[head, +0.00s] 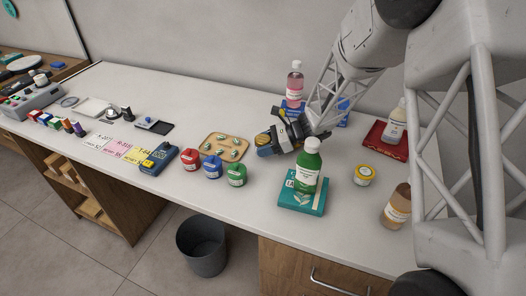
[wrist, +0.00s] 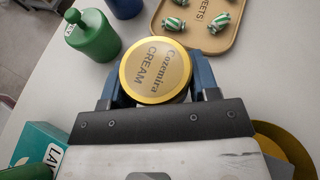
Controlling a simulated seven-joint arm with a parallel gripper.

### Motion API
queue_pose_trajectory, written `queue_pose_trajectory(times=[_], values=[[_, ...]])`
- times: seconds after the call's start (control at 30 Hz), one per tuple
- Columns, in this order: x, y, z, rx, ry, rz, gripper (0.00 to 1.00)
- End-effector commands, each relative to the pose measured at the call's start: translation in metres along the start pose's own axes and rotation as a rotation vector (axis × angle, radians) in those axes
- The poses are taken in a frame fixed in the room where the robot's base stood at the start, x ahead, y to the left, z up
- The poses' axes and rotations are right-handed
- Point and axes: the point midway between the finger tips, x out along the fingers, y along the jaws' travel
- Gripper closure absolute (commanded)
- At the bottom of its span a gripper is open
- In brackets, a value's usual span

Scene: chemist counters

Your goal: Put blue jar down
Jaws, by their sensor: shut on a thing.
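My gripper (head: 268,145) is over the back middle of the white counter. In the wrist view its two fingers (wrist: 157,88) are closed around a round jar with a gold lid (wrist: 155,68) marked "Cozemira CREAM". The jar's side is mostly hidden under the lid. A blue capped jar (head: 212,168) stands between a red one (head: 190,160) and a green one (head: 236,175).
A tan tray of striped sweets (wrist: 242,42) lies just beyond the held jar. A green bottle (head: 308,165) stands on a teal box (head: 300,207) in front of my gripper. A pink bottle (head: 295,82) stands behind it. A yellow jar (head: 362,175) and a red tray (head: 374,142) are to the right.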

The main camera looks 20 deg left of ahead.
Motion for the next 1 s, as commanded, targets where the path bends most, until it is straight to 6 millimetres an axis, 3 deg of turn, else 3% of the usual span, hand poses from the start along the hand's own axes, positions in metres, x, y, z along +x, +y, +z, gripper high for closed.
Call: queue_pose_trajectory(times=[0.3, 0.73, 0.77, 0.9, 1.0], values=[[0.011, 0.0, -0.026, 0.002, 0.0, 0.0, 0.7], [0.012, 0.0, -0.028, 0.002, 0.0, 0.0, 0.7], [0.012, 0.0, -0.029, 0.002, 0.0, 0.0, 0.43], [0.012, 0.0, -0.028, 0.001, 0.0, 0.0, 0.22], [0.012, 0.0, -0.028, 0.001, 0.0, 0.0, 0.19]])
